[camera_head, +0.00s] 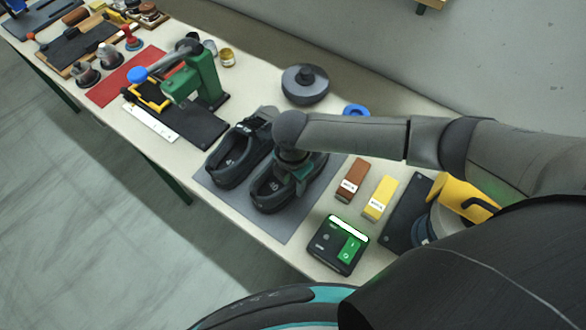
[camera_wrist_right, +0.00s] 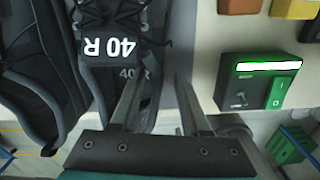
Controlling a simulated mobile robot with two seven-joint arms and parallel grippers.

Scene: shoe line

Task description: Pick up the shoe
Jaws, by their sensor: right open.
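Two black shoes stand side by side on a grey mat (camera_head: 285,232) in the head view. The left one (camera_head: 233,158) is clear of my arm; the other shoe (camera_head: 270,195) is partly hidden under my right gripper (camera_head: 297,175). In the right wrist view this shoe (camera_wrist_right: 120,18) carries a black tag reading "40 R" (camera_wrist_right: 110,48). The neighbouring shoe (camera_wrist_right: 32,75) shows at the left edge. My right gripper (camera_wrist_right: 160,78) is open; one finger overlaps the tagged shoe and the other is at its side. I cannot tell whether they touch it. My left gripper is not in view.
A black box with a green switch (camera_head: 338,245) stands right of the mat. Brown (camera_head: 352,180) and yellow (camera_head: 380,198) blocks lie beside it. A green press (camera_head: 200,85) is to the left and a round dark object (camera_head: 305,88) behind. The table's front edge is close.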

